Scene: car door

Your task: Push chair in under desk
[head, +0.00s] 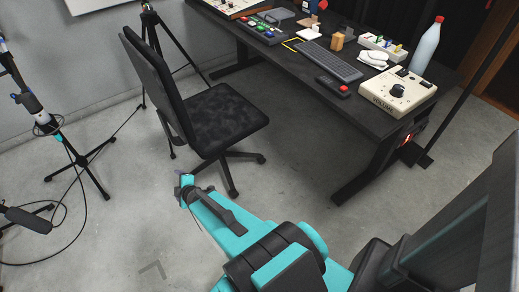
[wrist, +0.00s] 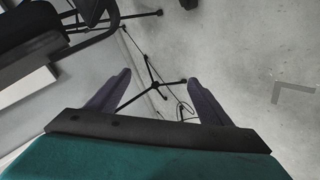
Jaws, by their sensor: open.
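The black office chair (head: 222,115) stands upright on its wheeled base, to the left of the desk and clear of it. Its back is on the left and its seat faces the desk. The dark desk (head: 290,62) runs from the upper middle to the right, with open floor under it. My gripper (head: 183,184) is low in front of the chair base, apart from it in the head view. In the wrist view my gripper (wrist: 158,90) has its two dark fingers spread with nothing between them. Part of the chair (wrist: 45,35) shows at the upper left there.
A black tripod (head: 150,20) is behind the chair near the wall. A keyboard (head: 332,61), a control box (head: 398,92) and a bottle (head: 427,45) sit on the desk.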

